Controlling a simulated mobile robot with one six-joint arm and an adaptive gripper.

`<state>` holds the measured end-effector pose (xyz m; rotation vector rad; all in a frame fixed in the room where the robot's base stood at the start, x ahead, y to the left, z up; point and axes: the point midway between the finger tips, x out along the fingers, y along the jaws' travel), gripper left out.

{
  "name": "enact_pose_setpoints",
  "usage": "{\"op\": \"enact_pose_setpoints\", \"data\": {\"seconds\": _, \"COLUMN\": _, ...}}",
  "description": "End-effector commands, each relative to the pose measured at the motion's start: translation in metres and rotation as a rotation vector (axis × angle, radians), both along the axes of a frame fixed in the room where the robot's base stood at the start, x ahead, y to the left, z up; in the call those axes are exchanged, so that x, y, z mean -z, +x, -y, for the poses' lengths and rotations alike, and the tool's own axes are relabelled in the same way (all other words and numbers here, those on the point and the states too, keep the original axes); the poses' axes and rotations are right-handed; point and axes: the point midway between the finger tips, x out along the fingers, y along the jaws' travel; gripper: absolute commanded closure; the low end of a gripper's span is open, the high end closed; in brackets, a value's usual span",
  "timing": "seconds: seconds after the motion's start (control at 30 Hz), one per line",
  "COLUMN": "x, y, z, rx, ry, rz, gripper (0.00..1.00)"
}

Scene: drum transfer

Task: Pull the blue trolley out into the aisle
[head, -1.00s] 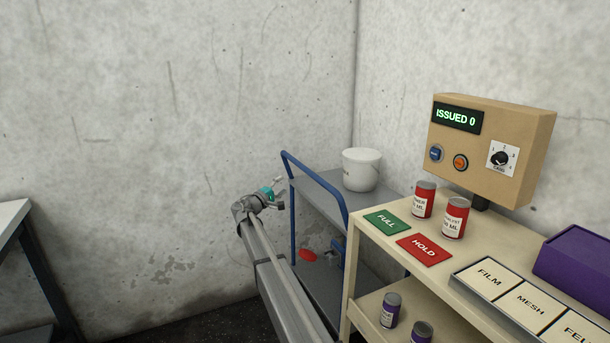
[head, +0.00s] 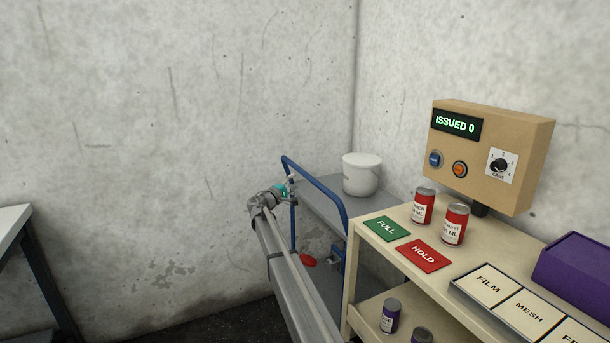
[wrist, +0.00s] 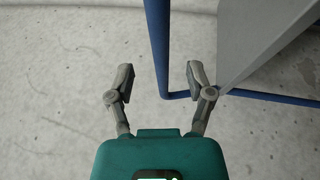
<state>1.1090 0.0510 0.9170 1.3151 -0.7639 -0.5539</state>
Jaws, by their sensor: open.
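The blue trolley has a blue tube handle (head: 318,180) and grey shelves (head: 325,205). It stands in the corner beside the cream rack. A red piece (head: 308,261) shows low on its near side, partly behind my arm. My gripper (head: 290,189) is at the left upright of the handle. In the wrist view my gripper (wrist: 160,78) is open, and the blue tube (wrist: 158,50) runs between the lines of its two fingers. I see gaps on both sides of the tube. A grey shelf edge (wrist: 255,45) lies to the right.
A white bucket (head: 361,174) stands on the trolley's top shelf. The cream rack (head: 372,238) close on the right holds red cans, FULL and HOLD cards and a control box (head: 490,155) reading ISSUED 0. A table (head: 14,222) is at far left. Floor between is clear.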

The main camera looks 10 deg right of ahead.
Motion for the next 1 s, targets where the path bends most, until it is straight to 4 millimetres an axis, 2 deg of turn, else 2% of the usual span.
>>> {"op": "enact_pose_setpoints", "data": {"seconds": 0.1, "x": -0.005, "y": 0.014, "z": 0.015, "rx": 0.001, "ry": 0.000, "rz": 0.000, "gripper": 0.32}}
{"op": "enact_pose_setpoints", "data": {"seconds": 0.4, "x": -0.011, "y": 0.039, "z": 0.045, "rx": 0.002, "ry": 0.000, "rz": 0.000, "gripper": 0.32}}
{"op": "enact_pose_setpoints", "data": {"seconds": 0.6, "x": -0.013, "y": 0.045, "z": 0.053, "rx": 0.001, "ry": 0.000, "rz": 0.000, "gripper": 0.32}}
{"op": "enact_pose_setpoints", "data": {"seconds": 0.93, "x": -0.013, "y": 0.046, "z": 0.054, "rx": 0.001, "ry": 0.000, "rz": 0.000, "gripper": 0.32}}
{"op": "enact_pose_setpoints", "data": {"seconds": 0.97, "x": -0.013, "y": 0.046, "z": 0.054, "rx": 0.001, "ry": 0.000, "rz": 0.000, "gripper": 0.34}}
{"op": "enact_pose_setpoints", "data": {"seconds": 1.0, "x": -0.013, "y": 0.046, "z": 0.054, "rx": 0.001, "ry": 0.000, "rz": 0.000, "gripper": 0.41}}
